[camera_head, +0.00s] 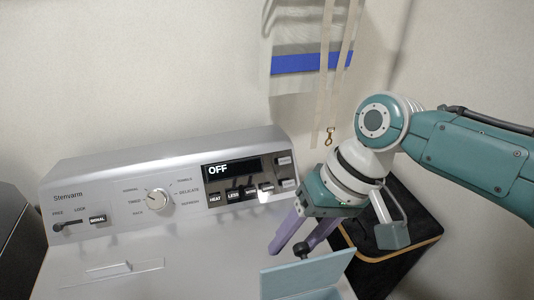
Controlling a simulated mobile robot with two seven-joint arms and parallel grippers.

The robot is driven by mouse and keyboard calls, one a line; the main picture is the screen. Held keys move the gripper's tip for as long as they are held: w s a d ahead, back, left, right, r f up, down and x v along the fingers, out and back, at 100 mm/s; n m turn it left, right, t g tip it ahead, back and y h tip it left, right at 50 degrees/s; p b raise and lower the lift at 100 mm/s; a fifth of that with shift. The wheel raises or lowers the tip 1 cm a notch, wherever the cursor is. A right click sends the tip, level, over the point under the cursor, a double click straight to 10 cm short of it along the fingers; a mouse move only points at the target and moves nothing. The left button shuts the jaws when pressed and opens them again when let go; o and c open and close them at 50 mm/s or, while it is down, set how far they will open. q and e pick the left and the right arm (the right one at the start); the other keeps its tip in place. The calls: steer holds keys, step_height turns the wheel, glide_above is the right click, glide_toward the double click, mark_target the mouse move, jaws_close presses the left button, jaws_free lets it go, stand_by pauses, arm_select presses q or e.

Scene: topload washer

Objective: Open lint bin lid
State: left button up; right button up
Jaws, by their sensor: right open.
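A pale blue panel (305,278), which looks like the lint bin lid, shows at the bottom edge, right of centre, on the washer top. It appears tilted up, and its lower part is cut off by the frame. My right gripper (297,250) comes in from the right with its two purple fingers spread and pointing down, just behind the panel's upper edge. A small dark knob shows between the fingertips, and nothing is held. I cannot tell whether a finger touches the panel. My left gripper is not in view.
The silver washer's control panel (170,190) has a dial (158,198) and a display reading OFF. A black bin with a wooden rim (405,246) stands right of the washer. A bag with a blue band (310,62) and straps with a brass clip (329,137) hang on the wall.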

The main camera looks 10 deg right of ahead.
steer(key=v, duration=0.9)
steer(key=shift+r, duration=0.25)
steer(key=shift+d, duration=0.1)
